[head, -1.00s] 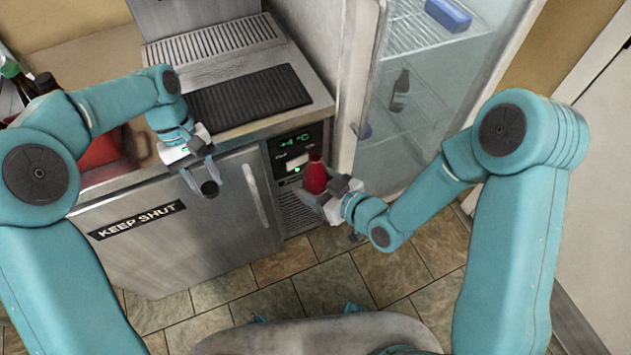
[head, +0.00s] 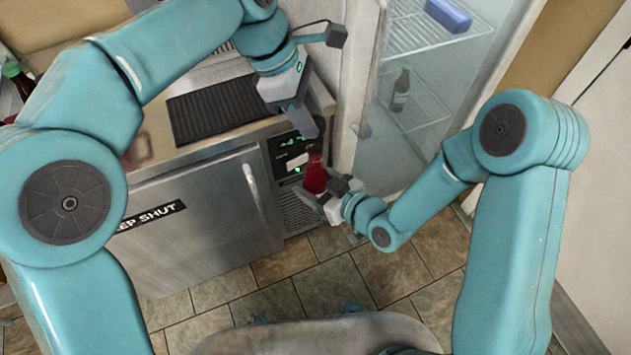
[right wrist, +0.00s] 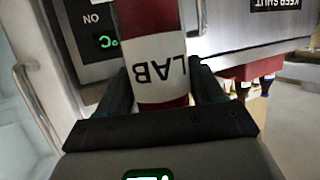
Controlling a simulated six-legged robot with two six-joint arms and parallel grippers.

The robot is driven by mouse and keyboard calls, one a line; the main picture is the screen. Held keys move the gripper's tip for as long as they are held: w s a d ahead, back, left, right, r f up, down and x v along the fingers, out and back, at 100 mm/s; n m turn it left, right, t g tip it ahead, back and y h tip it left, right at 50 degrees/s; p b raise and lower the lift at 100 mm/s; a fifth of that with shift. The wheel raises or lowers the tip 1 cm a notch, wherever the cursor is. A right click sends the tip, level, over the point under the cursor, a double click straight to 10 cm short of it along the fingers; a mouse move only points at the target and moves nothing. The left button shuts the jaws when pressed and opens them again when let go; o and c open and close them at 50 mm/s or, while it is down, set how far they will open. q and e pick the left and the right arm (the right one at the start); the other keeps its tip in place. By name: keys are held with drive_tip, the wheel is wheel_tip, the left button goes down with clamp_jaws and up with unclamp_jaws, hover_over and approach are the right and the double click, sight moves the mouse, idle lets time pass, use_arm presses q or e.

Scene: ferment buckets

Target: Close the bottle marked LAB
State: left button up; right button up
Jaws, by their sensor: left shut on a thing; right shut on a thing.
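The red bottle (head: 315,177) stands upright in front of the cooler's control panel. In the right wrist view the bottle (right wrist: 147,14) carries a white label reading LAB. My right gripper (head: 326,197) is shut on it; in the right wrist view the fingers (right wrist: 163,88) flank the label. My left gripper (head: 310,125) is shut, just above the bottle's top, fingers pointing down. The dark round cap it held earlier is hidden behind its fingers now. I cannot tell whether the cap touches the bottle's mouth.
The undercounter cooler (head: 200,240) reading KEEP SHUT is closed, with a vertical handle (head: 252,187). A glass-door fridge at the right holds a dark bottle (head: 400,90) and a blue box (head: 448,15). A black ribbed mat (head: 225,108) lies on the counter. The tiled floor below is clear.

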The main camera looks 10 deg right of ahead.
sight(321, 159)
use_arm(q)
drive_tip(key=shift+f, duration=0.1)
drive_tip(key=shift+f, duration=1.95)
drive_tip(key=shift+f, duration=0.85)
drive_tip(key=shift+f, duration=0.6)
